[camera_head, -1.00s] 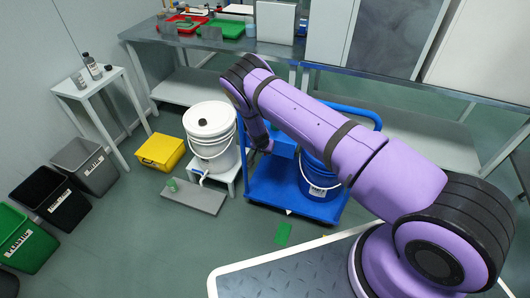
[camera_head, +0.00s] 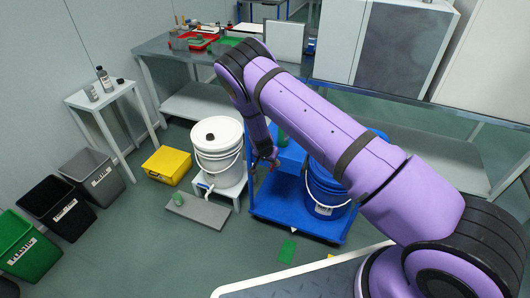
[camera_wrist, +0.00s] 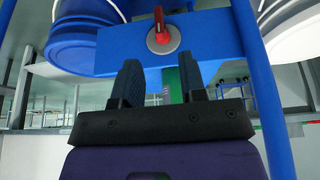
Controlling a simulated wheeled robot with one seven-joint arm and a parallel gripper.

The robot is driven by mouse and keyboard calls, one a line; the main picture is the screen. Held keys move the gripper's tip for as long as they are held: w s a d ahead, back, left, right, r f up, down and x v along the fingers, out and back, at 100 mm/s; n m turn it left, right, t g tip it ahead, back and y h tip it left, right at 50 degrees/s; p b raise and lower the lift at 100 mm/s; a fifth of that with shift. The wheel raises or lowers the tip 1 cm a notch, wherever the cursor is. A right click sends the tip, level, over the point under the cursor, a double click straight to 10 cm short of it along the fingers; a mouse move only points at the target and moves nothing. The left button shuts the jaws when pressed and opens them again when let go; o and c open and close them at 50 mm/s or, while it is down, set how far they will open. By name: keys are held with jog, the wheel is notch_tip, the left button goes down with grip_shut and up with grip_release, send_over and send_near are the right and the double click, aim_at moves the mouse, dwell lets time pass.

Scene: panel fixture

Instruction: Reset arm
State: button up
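My purple arm reaches across the head view, with its bend at the upper middle and its end pointing down. My gripper (camera_head: 267,163) is above the left side of the blue cart (camera_head: 290,213), beside the white bucket (camera_head: 219,153). In the wrist view my gripper (camera_wrist: 159,82) shows two dark fingers apart, with nothing held between them. A red-handled valve (camera_wrist: 160,36) on a blue panel (camera_wrist: 205,38) lies beyond the fingertips, apart from them. Whether the gripper touches the cart cannot be told from the head view.
A blue bucket (camera_head: 326,190) stands on the cart, close to my arm. A yellow box (camera_head: 167,165), a grey plate (camera_head: 198,212) and several bins are on the floor at left. A workbench (camera_head: 190,47) runs along the back. Open floor lies at front left.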

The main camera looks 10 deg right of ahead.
notch_tip(320, 180, up, 23)
jog(key=y, duration=0.2)
jog(key=s+d+r+n, duration=0.1)
jog(key=s+r, duration=0.2)
jog(key=r, duration=0.4)
jog(key=s+d+r+y, duration=0.1)
jog(key=s+d+r, duration=0.15)
jog(key=r, duration=0.45)
jog(key=s+d+r+n, duration=0.1)
jog(key=s+r, duration=0.3)
jog(key=r, duration=0.3)
jog(key=s+d+r+n, duration=0.1)
jog(key=s+d+r, duration=0.1)
jog(key=s+r, duration=0.7)
jog(key=s+d+r+n, duration=0.1)
jog(key=s+r+n, duration=0.1)
jog(key=s, duration=1.1)
jog(key=s+d+r+n+t, duration=0.1)
jog(key=s+r, duration=0.4)
jog(key=s, duration=0.9)
jog(key=shift+s+d+r+n+t, duration=0.15)
jog(key=shift+d+r+n+t, duration=0.2)
jog(key=shift+n, duration=0.25)
